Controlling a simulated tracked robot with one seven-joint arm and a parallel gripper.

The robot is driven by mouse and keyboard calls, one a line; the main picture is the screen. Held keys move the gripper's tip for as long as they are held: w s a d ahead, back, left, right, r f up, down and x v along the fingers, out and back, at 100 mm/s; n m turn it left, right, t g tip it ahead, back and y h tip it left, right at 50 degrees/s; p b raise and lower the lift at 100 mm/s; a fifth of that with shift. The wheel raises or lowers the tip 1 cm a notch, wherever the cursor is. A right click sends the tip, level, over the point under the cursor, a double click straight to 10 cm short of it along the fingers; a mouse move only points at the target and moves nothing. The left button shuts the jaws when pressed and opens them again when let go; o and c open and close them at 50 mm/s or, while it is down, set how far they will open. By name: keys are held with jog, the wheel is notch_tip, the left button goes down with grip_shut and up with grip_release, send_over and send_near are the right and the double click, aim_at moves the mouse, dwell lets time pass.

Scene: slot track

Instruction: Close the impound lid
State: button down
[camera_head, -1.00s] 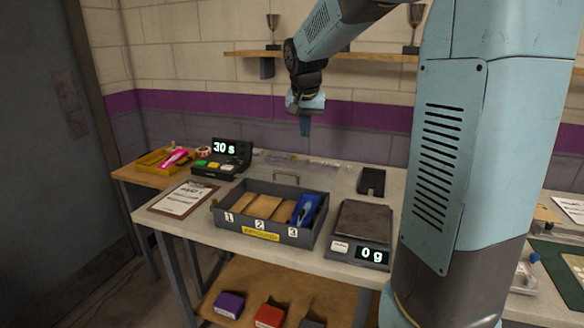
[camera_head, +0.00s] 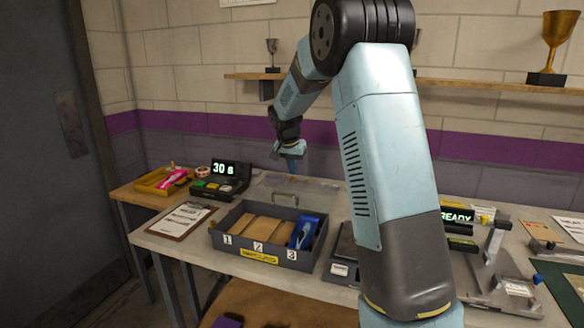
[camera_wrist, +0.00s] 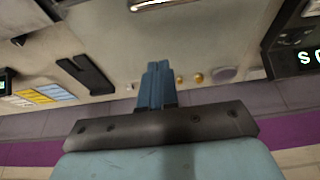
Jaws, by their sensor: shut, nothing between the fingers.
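The grey impound box (camera_head: 262,262) stands on the bench, with compartments numbered 1, 2 and 3 uncovered. A blue car lies in compartment 3 (camera_head: 304,231); wooden floors show in the others. A pale, see-through panel with a metal handle (camera_head: 284,199), seemingly the lid, is behind the box, tilted back or lying flat; I cannot tell which. The handle also shows at the top of the wrist view (camera_wrist: 165,3). My gripper (camera_head: 292,168) is shut and empty, pointing down above the back of the bench, behind the handle. Its blue fingers show in the wrist view (camera_wrist: 157,72).
A timer box reading 30 s (camera_head: 222,181) and a yellow tray with a pink car (camera_head: 163,181) stand to the left. A clipboard (camera_head: 182,221) lies left of the box. A scale (camera_head: 342,265) is on its right, partly hidden by my arm. The wall is close behind.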

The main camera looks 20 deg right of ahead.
send_over(292, 203)
jog(key=w+d, duration=0.2)
jog(key=w, duration=0.1)
notch_tip(292, 203, down, 6)
jog(key=shift+w+f, duration=0.15)
jog(key=shift+f, duration=0.05)
jog(key=shift+s+a, duration=0.65)
jog(key=shift+s, duration=0.35)
jog(key=shift+s+a+f, duration=0.25)
jog(key=shift+s+a, duration=0.2)
jog(key=shift+s, duration=0.1)
jog(key=shift+s+d, duration=0.1)
jog(key=shift+s, duration=0.05)
